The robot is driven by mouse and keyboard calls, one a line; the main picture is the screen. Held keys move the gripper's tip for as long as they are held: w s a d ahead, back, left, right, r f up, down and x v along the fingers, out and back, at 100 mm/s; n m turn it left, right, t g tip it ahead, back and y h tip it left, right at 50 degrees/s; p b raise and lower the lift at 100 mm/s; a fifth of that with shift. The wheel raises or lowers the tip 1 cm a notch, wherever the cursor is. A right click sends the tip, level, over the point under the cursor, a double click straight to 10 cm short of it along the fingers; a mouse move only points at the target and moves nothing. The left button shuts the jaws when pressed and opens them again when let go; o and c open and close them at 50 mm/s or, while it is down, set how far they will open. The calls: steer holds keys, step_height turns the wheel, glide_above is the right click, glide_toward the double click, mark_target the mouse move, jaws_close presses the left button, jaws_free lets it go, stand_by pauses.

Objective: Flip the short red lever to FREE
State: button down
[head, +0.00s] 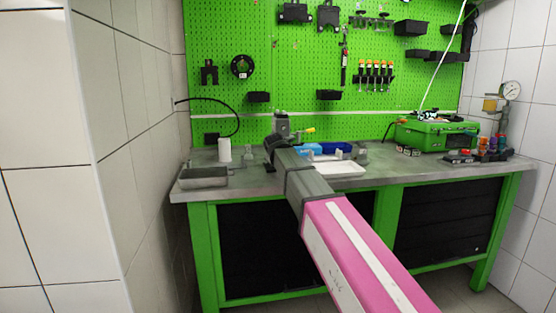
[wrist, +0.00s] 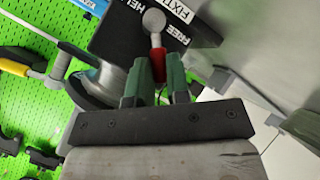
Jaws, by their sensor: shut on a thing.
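The short red lever (wrist: 158,66) is in the wrist view, with a grey stem and round grey knob (wrist: 154,20) above its red part. My gripper (wrist: 156,78) has its green fingers on either side of the red part and is shut on it. In the head view, my gripper (head: 276,150) is at the fixture on the bench, and the lever is hidden there.
A yellow-handled part (wrist: 14,68) is left of my gripper; it also shows in the head view (head: 310,130). The grey bench (head: 400,172) holds a white tray (head: 340,168), a blue bin (head: 336,147), a white cylinder (head: 224,150) and a green case (head: 425,137).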

steer(key=c, duration=1.1)
jaws_free()
steer(key=v, duration=1)
steer(key=shift+s+r, duration=0.2)
steer(key=shift+s, duration=0.15)
steer(key=shift+s, duration=0.1)
